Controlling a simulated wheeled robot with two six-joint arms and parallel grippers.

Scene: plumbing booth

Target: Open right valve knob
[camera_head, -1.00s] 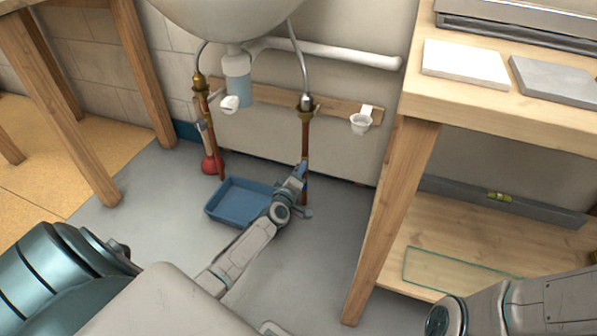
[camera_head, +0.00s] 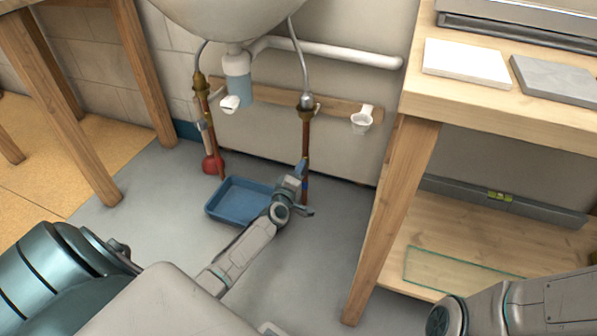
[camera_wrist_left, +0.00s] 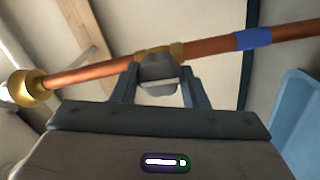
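The right copper pipe (camera_head: 306,140) stands below the sink with a blue band low on it. In the left wrist view this pipe (camera_wrist_left: 95,73) crosses the picture at a slant, with the blue band (camera_wrist_left: 253,38) to the right. A brass valve body sits on it with a grey right valve knob (camera_wrist_left: 159,72) facing me. My left gripper (camera_head: 303,168) is at the lower part of this pipe. In the wrist view its two fingers (camera_wrist_left: 160,82) flank the knob closely and appear shut on it. My right gripper is out of view; only my right arm shows.
A blue tray (camera_head: 222,214) lies on the floor left of my left gripper.

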